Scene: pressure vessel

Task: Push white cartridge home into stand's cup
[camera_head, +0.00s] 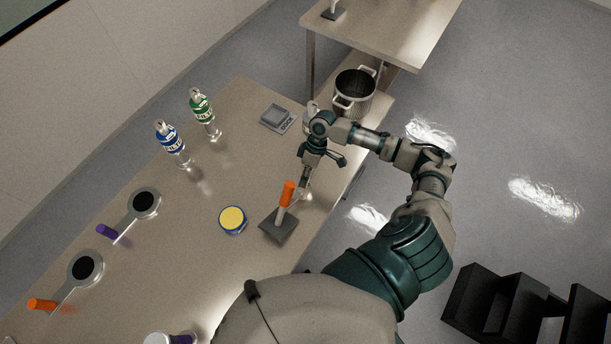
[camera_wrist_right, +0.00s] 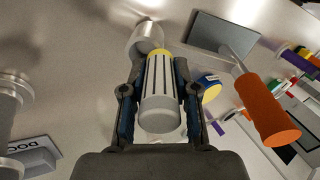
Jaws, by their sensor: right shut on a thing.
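My right gripper (camera_wrist_right: 158,78) is shut around a white cartridge (camera_wrist_right: 158,110) with dark lengthwise slots. The cartridge's yellow far end (camera_wrist_right: 159,53) meets a pale metal cup (camera_wrist_right: 145,37) in the right wrist view. I cannot tell how deep the end sits in the cup. In the head view my right gripper (camera_head: 318,158) hangs over the table's right edge area, just above and right of the orange-handled stand (camera_head: 279,227). The orange handle (camera_wrist_right: 265,108) and dark base plate (camera_wrist_right: 222,33) show right of the cartridge in the wrist view. My left gripper is out of view.
A blue jar with a yellow top (camera_head: 232,219) stands left of the stand. Blue (camera_head: 171,142) and green (camera_head: 202,110) labelled bottles, a small scale (camera_head: 277,118) and a metal pot (camera_head: 354,92) stand farther back. Round black-centred pieces (camera_head: 144,204) lie at left.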

